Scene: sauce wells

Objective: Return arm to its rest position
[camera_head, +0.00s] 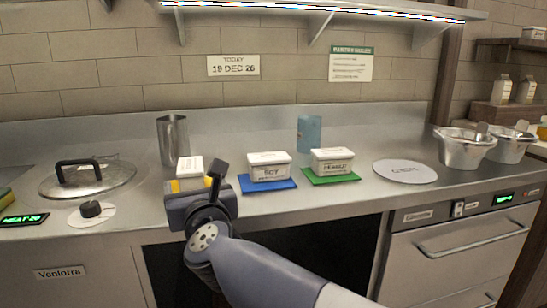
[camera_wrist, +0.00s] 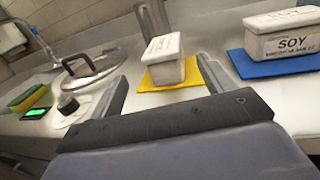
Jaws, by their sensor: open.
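My gripper (camera_head: 205,190) is in front of a white lidded tub (camera_head: 190,171) on a yellow mat. In the wrist view the open gripper (camera_wrist: 165,97) has its two fingers spread wide with nothing between them. The white tub (camera_wrist: 168,62) sits upright on the yellow mat (camera_wrist: 150,88) beyond the fingers. In the head view my gripper and wrist hide part of that tub and most of its mat. My arm reaches in from the bottom of the head view over the counter's front edge.
A SOY tub (camera_head: 268,170) sits on a blue mat (camera_head: 284,185), another tub (camera_head: 332,164) on a green mat (camera_head: 350,178). A metal jug (camera_head: 173,142), a blue cup (camera_head: 309,130), a lidded pan (camera_head: 95,178) and a round white disc (camera_head: 405,171) stand around. Metal pots (camera_head: 462,155) are right.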

